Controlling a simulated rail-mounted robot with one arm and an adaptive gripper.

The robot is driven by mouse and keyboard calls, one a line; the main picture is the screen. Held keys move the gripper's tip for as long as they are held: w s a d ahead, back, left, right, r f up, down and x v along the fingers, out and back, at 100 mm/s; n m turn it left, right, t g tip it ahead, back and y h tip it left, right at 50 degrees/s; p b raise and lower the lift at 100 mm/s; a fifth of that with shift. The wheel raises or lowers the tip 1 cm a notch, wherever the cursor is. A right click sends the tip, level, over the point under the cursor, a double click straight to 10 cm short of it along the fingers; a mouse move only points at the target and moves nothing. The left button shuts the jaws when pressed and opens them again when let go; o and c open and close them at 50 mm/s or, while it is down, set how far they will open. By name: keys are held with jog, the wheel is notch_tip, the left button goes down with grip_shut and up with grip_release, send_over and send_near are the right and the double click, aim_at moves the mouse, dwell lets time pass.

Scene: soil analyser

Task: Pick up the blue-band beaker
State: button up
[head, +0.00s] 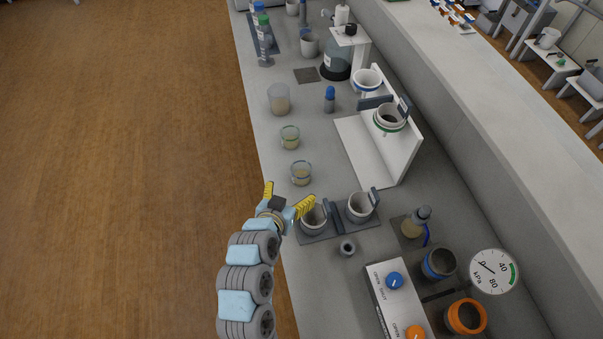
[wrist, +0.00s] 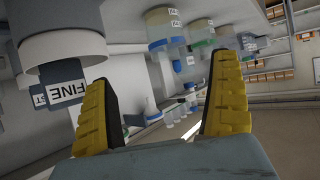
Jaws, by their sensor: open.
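The blue-band beaker (head: 301,174) is a small clear beaker with a blue ring and pale contents. It stands upright on the bench just beyond my gripper (head: 288,196). In the wrist view the blue-band beaker (wrist: 163,48) appears tilted by the camera's angle, beyond and between the two yellow fingers. My gripper (wrist: 163,78) is open and empty, with the fingers spread wide. The beaker is apart from both fingers.
A green-band beaker (head: 290,138) and a larger beaker (head: 279,100) stand farther back. Grey-white cups (head: 314,219) (head: 360,208) in dark holders sit close right of my gripper; a "FINE" label (wrist: 68,92) shows nearby. A white stand (head: 372,155) is to the right. Bench edge lies left.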

aim_at(301, 177)
jog(key=x, duration=0.9)
jog(key=shift+w+a+b+x, duration=0.1)
jog(key=shift+a+b+x, duration=0.1)
jog(key=shift+x, duration=1.4)
jog(key=shift+w+a+b+x, duration=0.15)
jog(key=shift+b+x, duration=0.05)
jog(key=shift+x, duration=1.4)
jog(key=shift+s+r, duration=0.1)
jog(key=shift+r, duration=0.05)
grip_shut()
